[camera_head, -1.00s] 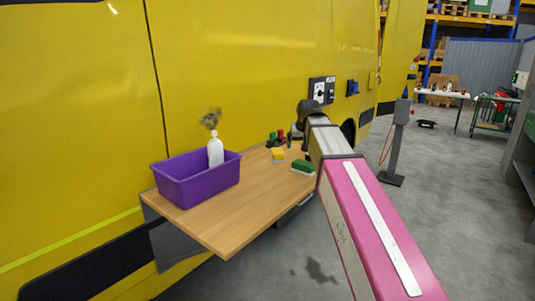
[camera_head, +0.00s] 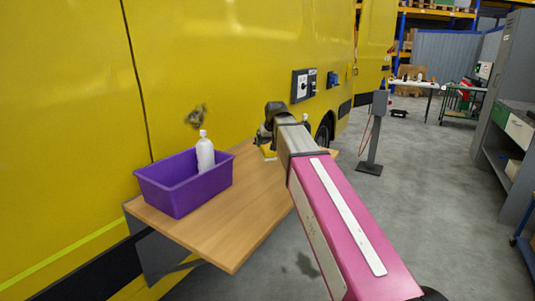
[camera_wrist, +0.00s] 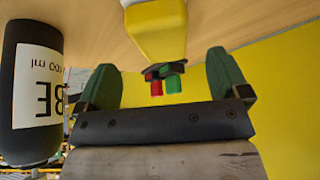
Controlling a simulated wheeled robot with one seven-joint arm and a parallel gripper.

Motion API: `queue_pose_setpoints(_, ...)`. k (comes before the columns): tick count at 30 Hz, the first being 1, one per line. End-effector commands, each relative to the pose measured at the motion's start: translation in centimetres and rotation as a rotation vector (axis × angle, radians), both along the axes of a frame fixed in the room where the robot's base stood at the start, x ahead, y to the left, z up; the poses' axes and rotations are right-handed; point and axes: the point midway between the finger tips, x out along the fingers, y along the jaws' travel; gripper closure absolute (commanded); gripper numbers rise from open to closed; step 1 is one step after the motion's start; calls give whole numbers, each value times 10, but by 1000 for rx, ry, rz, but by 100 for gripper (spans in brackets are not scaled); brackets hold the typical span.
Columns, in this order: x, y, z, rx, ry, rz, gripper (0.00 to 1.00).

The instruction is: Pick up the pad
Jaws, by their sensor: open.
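A yellow block with a white layer, which looks like a pad, lies on the wooden table top (camera_head: 228,232). In the head view only a small part of the yellow block (camera_head: 268,153) shows beside my arm. In the wrist view the yellow block (camera_wrist: 157,36) is at the top centre, ahead of and between my fingertips. My gripper (camera_wrist: 160,62) is open with nothing between its green fingers. I cannot tell its exact distance from the block. In the head view my arm hides most of the gripper. A green block seen earlier is hidden now.
A purple bin (camera_head: 186,190) with a white bottle (camera_head: 205,153) stands at the table's left. A dark labelled bottle (camera_wrist: 34,75) is close by my left finger. Small red and green pieces (camera_wrist: 166,82) lie near the block. The yellow wall (camera_head: 220,60) rises behind the table.

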Motion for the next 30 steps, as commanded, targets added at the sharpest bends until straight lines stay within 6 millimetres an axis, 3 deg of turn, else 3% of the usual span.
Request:
queue_pose_setpoints(7, 9, 3, -13, 0, 0, 0, 6)
queue_pose_setpoints(15, 27, 8, -43, 0, 1, 0, 6)
queue_pose_setpoints(23, 29, 8, -46, 0, -1, 0, 6)
queue_pose_setpoints(25, 29, 8, -46, 0, -1, 0, 23)
queue_pose_setpoints(28, 28, 8, -46, 0, -1, 0, 55)
queue_pose_setpoints(30, 28, 8, -46, 0, -1, 0, 61)
